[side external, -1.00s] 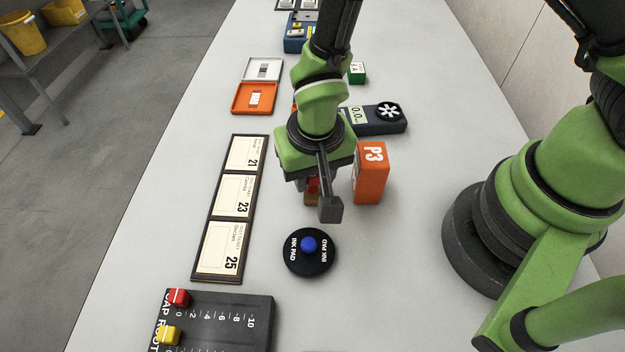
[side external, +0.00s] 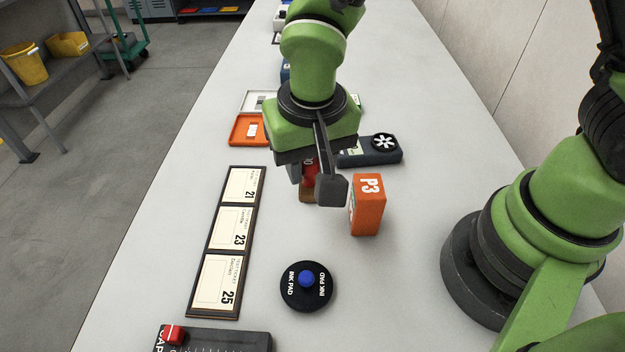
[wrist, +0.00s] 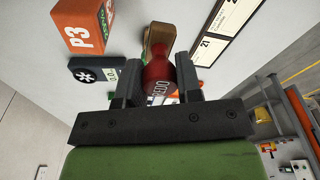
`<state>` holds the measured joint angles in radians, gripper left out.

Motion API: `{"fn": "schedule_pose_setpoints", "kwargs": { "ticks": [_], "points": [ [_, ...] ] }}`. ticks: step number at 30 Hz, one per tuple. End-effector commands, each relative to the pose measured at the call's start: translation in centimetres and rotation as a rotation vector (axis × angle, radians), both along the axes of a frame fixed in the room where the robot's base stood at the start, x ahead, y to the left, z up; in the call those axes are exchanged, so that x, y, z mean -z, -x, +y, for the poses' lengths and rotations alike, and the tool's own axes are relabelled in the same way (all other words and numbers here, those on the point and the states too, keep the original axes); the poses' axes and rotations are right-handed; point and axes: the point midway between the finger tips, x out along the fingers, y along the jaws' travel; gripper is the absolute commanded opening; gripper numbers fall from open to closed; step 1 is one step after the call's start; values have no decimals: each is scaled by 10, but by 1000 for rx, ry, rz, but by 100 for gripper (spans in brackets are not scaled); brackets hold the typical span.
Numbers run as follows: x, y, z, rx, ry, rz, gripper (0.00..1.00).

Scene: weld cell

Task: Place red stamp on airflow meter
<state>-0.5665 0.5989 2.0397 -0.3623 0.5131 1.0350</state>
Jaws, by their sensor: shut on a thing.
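My gripper (side external: 314,182) is shut on the red stamp (side external: 309,172), which has a red handle and a wooden base. In the wrist view the stamp (wrist: 158,70) sits between the two fingers of my gripper (wrist: 157,82), its wooden end pointing away from the palm. The airflow meter (side external: 372,158) is a dark slate box with a white fan symbol, lying behind and right of my gripper; my gripper hides its left part. The meter also shows in the wrist view (wrist: 88,64), left of the stamp. The stamp appears clear of it.
An orange P3 box (side external: 367,205) stands close to the right of my gripper. A round black ink pad (side external: 306,298) with a blue knob is in front. A framed card strip (side external: 209,250) lies left. An orange tray (side external: 235,130) is behind left. Bare table lies around the ink pad.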

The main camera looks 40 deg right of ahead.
Motion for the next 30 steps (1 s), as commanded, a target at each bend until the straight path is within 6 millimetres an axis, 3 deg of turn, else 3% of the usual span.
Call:
{"fn": "schedule_pose_setpoints", "kwargs": {
  "ticks": [5,12,18,24,30],
  "points": [
    [-16,-13,-23,12,0,2,9],
    [-30,-42,-105,22,-2,7,9],
    [-40,-47,-166,15,-4,3,9],
    [-39,-45,-193,3,-4,4,9],
    [-3,-44,-195,-2,-4,8,9]
  ]
}}
